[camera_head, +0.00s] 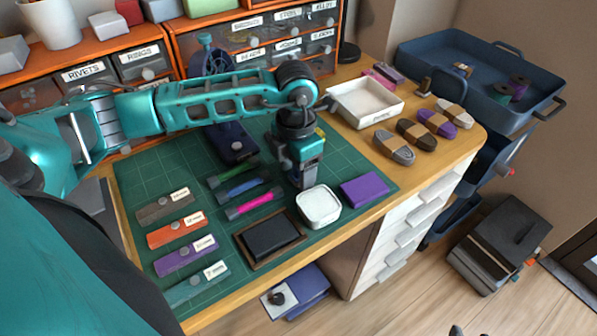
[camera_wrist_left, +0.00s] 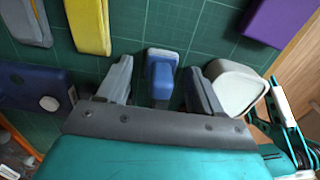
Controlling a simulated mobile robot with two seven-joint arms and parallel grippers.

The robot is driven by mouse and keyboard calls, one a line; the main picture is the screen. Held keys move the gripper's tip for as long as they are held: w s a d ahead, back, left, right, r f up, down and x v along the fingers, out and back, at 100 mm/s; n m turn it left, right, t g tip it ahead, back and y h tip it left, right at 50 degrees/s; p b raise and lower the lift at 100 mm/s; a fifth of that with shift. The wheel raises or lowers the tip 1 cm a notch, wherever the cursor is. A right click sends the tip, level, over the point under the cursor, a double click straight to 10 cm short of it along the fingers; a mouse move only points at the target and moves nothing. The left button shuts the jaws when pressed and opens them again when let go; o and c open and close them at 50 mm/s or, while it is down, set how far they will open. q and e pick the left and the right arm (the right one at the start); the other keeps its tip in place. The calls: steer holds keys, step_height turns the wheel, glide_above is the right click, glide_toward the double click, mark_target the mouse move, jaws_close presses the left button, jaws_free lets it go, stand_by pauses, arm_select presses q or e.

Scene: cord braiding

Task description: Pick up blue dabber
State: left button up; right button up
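The blue dabber (camera_wrist_left: 160,78), a small blue block-shaped piece with a pale end, shows in the left wrist view between the two fingers of my left gripper (camera_wrist_left: 158,82). A gap shows on each side of it, so the fingers are open and not touching it. In the head view my left gripper (camera_head: 300,180) points down at the green mat (camera_head: 150,172), just behind the white lidded box (camera_head: 318,206). The dabber is not clearly visible there. Dark tips at the head view's bottom edge may be my right gripper; its state is unclear.
The white box (camera_wrist_left: 235,82) stands close beside one finger. A purple block (camera_head: 365,189), a dark pad (camera_head: 269,236), green, blue and pink handled tools (camera_head: 250,206) and a dark blue case (camera_head: 232,143) lie around. A yellow piece (camera_wrist_left: 90,24) is near the fingers.

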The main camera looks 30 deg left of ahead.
arm_select(q)
steer(key=c, duration=1)
steer(key=shift+r, duration=0.1)
step_height(320, 180, up, 20)
steer(key=p, duration=0.3)
arm_select(e)
steer(key=shift+s+d+r, duration=0.3)
steer(key=shift+d+r, duration=0.2)
steer(key=shift+r, duration=0.25)
arm_select(q)
steer(key=o, duration=0.4)
steer(key=shift+c, duration=0.2)
steer(key=c, duration=0.3)
arm_select(e)
steer(key=shift+w+a, duration=0.1)
